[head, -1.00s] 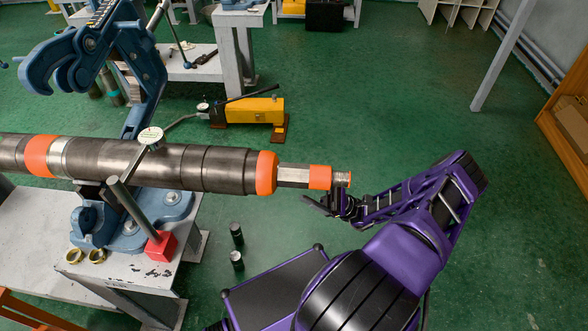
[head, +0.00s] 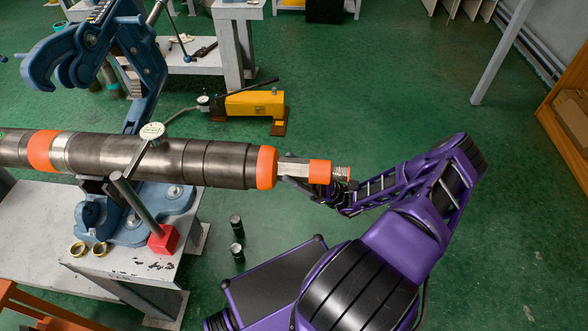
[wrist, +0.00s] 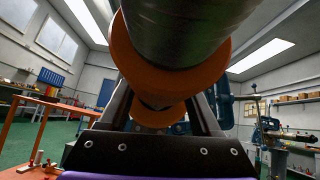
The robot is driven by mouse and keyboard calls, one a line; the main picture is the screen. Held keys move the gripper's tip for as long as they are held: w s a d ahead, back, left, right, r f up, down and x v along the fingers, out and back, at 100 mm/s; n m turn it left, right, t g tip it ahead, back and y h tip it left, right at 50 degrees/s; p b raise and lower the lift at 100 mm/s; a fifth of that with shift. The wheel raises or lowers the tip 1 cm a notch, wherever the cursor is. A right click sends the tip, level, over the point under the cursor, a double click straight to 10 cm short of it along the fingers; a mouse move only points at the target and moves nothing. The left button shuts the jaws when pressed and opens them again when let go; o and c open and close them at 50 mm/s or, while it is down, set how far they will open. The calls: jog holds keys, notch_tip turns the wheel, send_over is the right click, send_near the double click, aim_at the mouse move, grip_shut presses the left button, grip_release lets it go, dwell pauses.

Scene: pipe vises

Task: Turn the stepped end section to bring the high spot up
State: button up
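A dark steel pipe (head: 205,162) lies level across the bench vise (head: 140,215), with orange bands on it. Its narrower stepped end section (head: 293,168) sticks out to the right, with flats, an orange band (head: 319,172) and a threaded tip (head: 342,173). My gripper (head: 300,186) is at this section, from below and the right. In the wrist view my gripper (wrist: 158,92) has its dark fingers apart, either side of the section, with the large orange collar (wrist: 125,55) above. Contact cannot be made out. No high-spot mark is recognisable.
A dial gauge (head: 152,131) sits over the pipe, its post on a red base (head: 163,239). Brass rings (head: 88,249) lie on the bench.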

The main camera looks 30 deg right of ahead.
jog(key=c, duration=0.5)
jog(key=shift+c, duration=0.2)
jog(key=shift+f+n+g+b, duration=0.1)
jog(key=shift+n+g+b, duration=0.3)
jog(key=shift+n, duration=0.2)
jog(key=n+g+y+b, duration=0.1)
jog(key=n+g+b, duration=0.1)
jog(key=n+g, duration=0.3)
jog(key=shift+f+n+g, duration=0.1)
jog(key=shift+n+g, duration=0.2)
jog(key=n+g+b, duration=0.1)
jog(key=n+g, duration=0.2)
jog(key=n+g+h+b, duration=0.1)
jog(key=n+g+b, duration=0.1)
jog(key=n+g, duration=0.1)
jog(key=shift+w+d+n, duration=0.1)
jog(key=shift+n, duration=0.7)
jog(key=n+g+h, duration=0.1)
jog(key=n, duration=0.1)
jog(key=n+g+h, duration=0.1)
jog(key=n, duration=0.1)
jog(key=n+g+h+b, duration=0.1)
jog(key=n+h, duration=0.1)
jog(key=shift+r, duration=0.3)
jog(key=n+h, duration=0.3)
jog(key=n, duration=0.1)
jog(key=shift+r+t+h+p, duration=0.1)
jog(key=shift+t+h+p, duration=0.25)
jog(key=shift+t+h, duration=0.05)
